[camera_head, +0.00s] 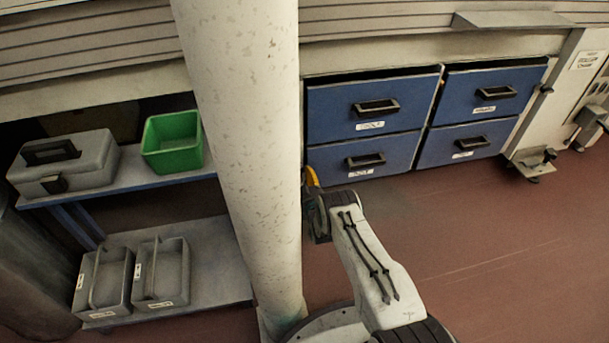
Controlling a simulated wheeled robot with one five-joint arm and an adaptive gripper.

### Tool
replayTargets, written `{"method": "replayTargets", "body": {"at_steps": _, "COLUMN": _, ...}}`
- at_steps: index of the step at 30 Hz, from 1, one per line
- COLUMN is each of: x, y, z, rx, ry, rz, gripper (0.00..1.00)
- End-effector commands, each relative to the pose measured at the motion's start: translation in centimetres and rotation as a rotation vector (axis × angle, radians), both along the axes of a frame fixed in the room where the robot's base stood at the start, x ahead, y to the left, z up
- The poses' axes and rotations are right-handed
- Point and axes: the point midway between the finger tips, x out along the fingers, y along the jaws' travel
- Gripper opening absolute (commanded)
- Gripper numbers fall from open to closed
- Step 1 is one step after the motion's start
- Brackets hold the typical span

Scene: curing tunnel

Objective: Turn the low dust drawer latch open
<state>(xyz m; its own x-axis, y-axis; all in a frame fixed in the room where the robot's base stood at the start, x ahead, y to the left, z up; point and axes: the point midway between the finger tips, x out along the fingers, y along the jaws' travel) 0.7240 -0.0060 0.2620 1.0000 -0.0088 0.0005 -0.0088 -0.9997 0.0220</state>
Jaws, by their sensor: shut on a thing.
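My gripper (315,203) is at the end of my arm, low beside the left edge of the blue drawers and partly behind the pale column. A small yellow piece (311,177) shows at its tip, by the lower left drawer (338,160); it appears to be the low dust drawer latch. My gripper is shut on it. The fingertips and most of the latch are hidden, so I cannot tell how far the latch is turned.
The pale column (245,120) stands close on the left. Blue drawers with black handles, including the upper left drawer (335,97), line the back. A shelf on the left holds a grey case (90,165) and a green bin (172,158). The red floor (480,240) at right is clear.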

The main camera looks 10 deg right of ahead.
Motion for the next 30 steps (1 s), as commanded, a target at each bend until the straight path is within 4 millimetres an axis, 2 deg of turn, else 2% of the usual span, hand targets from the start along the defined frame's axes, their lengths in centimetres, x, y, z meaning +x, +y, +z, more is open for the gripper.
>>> {"method": "replayTargets", "body": {"at_steps": 18, "x": 0.05, "y": 0.35, "z": 0.00, "rx": 0.039, "ry": 0.000, "rz": 0.005, "gripper": 0.00}}
{"method": "replayTargets", "body": {"at_steps": 19, "x": 0.05, "y": 0.35, "z": 0.00, "rx": 0.039, "ry": 0.000, "rz": 0.005, "gripper": 0.25}}
{"method": "replayTargets", "body": {"at_steps": 27, "x": 0.01, "y": 0.24, "z": -0.05, "rx": 0.038, "ry": 0.001, "rz": 0.004, "gripper": 0.49}}
{"method": "replayTargets", "body": {"at_steps": 30, "x": 0.01, "y": 0.18, "z": -0.03, "rx": 0.038, "ry": 0.001, "rz": 0.003, "gripper": 0.50}}
